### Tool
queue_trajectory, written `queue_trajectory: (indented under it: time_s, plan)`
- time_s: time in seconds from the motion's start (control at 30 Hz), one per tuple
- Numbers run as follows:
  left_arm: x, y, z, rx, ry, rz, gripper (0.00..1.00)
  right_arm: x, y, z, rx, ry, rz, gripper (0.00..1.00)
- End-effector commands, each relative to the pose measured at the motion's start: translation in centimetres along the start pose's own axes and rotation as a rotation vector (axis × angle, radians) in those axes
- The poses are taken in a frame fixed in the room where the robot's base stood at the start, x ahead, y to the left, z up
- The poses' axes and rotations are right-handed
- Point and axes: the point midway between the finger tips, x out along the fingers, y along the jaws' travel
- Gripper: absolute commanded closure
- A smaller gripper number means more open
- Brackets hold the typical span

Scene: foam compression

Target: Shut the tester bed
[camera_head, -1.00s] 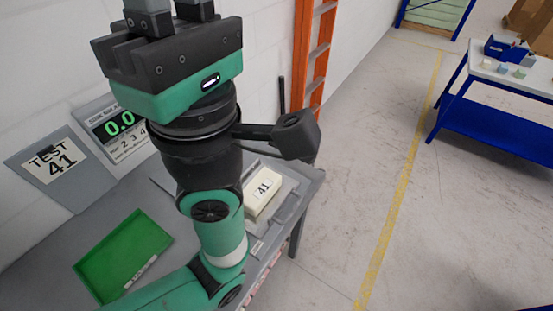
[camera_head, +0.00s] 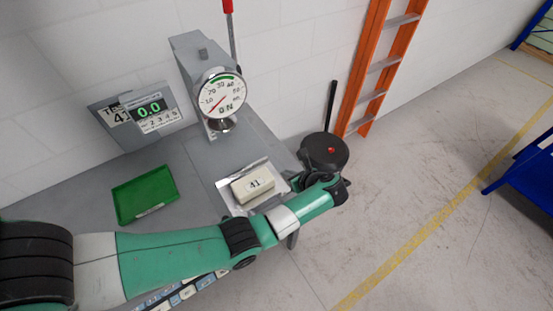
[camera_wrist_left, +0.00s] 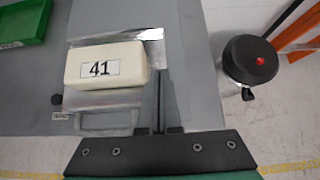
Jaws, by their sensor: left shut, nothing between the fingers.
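The tester (camera_head: 205,75) stands at the back of the bench with a round dial gauge. Its bed, a shiny metal plate (camera_head: 279,182), lies in front of the gauge, pulled out toward the bench's front edge. A cream foam block (camera_head: 252,184) labelled 41 rests on the plate. In the left wrist view the foam block (camera_wrist_left: 105,66) sits on the bed, whose loop handle (camera_wrist_left: 106,122) faces me. My left gripper (camera_wrist_left: 160,98) is shut and empty, just right of the handle and plate edge; touching cannot be told. In the head view my arm hides most of it. My right gripper is not in view.
A green tray (camera_head: 146,194) lies on the bench left of the bed. A readout (camera_head: 152,109) showing 0.0 stands behind it. A black bin with a red dot (camera_head: 326,150) stands on the floor right of the bench. An orange ladder (camera_head: 376,68) leans at the wall.

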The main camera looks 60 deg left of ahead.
Motion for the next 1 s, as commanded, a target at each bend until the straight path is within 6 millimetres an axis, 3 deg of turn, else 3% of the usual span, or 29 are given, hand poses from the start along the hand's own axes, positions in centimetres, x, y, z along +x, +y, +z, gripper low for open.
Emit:
queue_trajectory:
  time_s: [0.17, 0.57, 0.73, 1.0]
  plan:
    - [1.9, 0.0, -0.1, -0.001, -0.001, 0.001, 1.00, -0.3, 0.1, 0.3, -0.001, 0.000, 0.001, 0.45]
    - [10.4, -0.1, -0.2, -0.003, -0.001, 0.000, 1.00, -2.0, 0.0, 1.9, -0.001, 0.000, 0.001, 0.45]
    - [12.0, -0.1, 2.0, -0.004, -0.001, -0.002, 1.00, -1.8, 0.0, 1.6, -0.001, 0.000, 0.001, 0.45]
    - [12.8, -0.2, 2.8, -0.001, -0.001, -0.004, 1.00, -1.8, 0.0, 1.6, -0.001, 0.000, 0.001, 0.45]
